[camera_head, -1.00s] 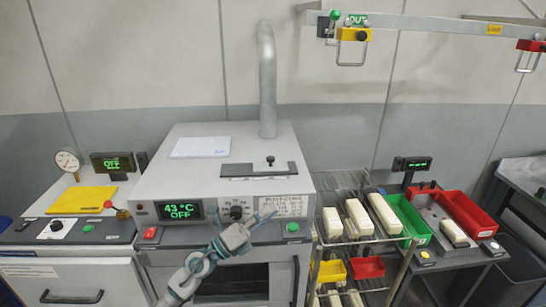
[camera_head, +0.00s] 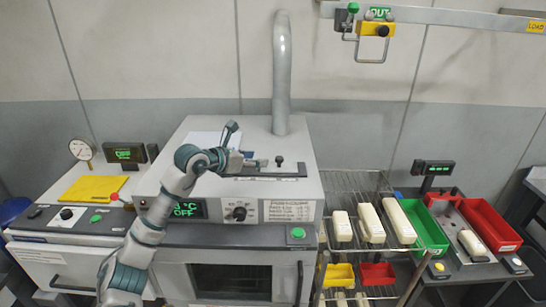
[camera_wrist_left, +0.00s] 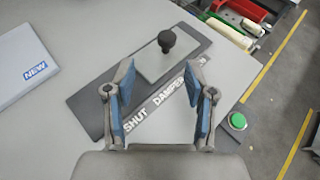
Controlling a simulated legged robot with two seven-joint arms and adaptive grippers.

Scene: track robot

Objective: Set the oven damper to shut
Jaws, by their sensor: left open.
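The oven damper (camera_head: 262,171) is a dark plate on top of the grey oven (camera_head: 230,192), with a lighter sliding plate and a black knob (camera_head: 279,160). In the left wrist view, white lettering along the dark plate (camera_wrist_left: 88,112) reads SHUT at the left, DAMPER in the middle, and partly hidden letters at the right. The light slide (camera_wrist_left: 160,62) with its upright knob (camera_wrist_left: 166,40) sits right of the SHUT end. My left gripper (camera_head: 250,146) is open above the damper, left of the knob. Its fingers (camera_wrist_left: 160,85) are apart and empty, with the knob beyond them.
An upright pipe (camera_head: 282,75) rises behind the damper. A white booklet marked NEW (camera_wrist_left: 28,65) lies left of it. A green button (camera_head: 297,233) is on the oven front. A rack with white blocks (camera_head: 370,222) stands to the right.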

